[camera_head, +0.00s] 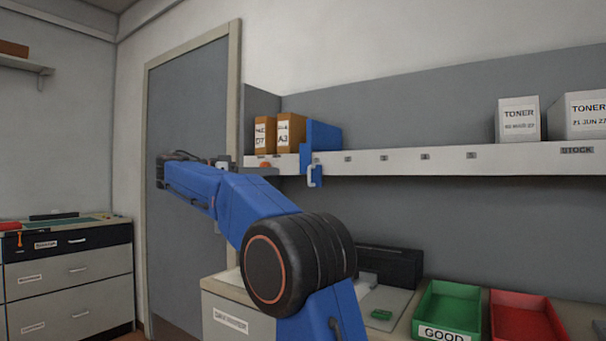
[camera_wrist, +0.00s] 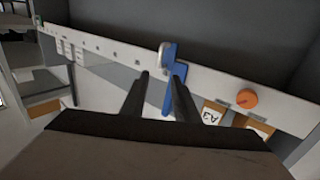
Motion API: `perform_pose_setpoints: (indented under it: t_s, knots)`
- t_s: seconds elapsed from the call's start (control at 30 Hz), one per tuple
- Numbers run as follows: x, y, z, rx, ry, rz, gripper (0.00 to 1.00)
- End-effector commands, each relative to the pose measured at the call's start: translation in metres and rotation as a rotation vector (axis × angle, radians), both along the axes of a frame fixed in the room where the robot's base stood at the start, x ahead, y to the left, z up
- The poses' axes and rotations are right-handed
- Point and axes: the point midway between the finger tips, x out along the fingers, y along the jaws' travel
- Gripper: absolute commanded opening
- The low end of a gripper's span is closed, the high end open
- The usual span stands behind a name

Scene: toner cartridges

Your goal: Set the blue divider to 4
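The blue divider (camera_head: 322,140) stands upright on the wall shelf, just right of two brown cartons, with a pale handle (camera_head: 314,176) hanging in front of the shelf edge. Small marks, too small to read surely, run along the edge to its right. In the wrist view the divider (camera_wrist: 170,62) appears beyond and between my fingertips. My gripper (camera_wrist: 162,72) is open, its two dark fingers apart. I cannot tell whether either finger touches the divider. In the head view my arm reaches up left of the divider, and the fingers are not clear.
The brown cartons (camera_head: 284,134) sit left of the divider, with an orange knob (camera_wrist: 246,98) on the shelf edge near them. White toner boxes (camera_head: 518,120) stand at the right end. The shelf between is clear. Green (camera_head: 420,318) and red (camera_head: 560,333) bins stand below.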

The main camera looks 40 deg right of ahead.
Motion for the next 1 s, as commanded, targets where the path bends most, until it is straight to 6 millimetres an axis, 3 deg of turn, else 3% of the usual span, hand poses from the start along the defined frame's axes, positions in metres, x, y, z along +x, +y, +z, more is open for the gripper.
perform_pose_setpoints:
  t_s: [0.4,0.6,1.0]
  knots:
    - [-0.019,-0.073,0.000,0.001,0.001,-0.003,0.28]
    - [-0.025,-0.099,0.000,0.001,0.002,-0.002,0.28]
    - [-0.028,-0.114,0.000,0.001,0.001,0.000,0.28]
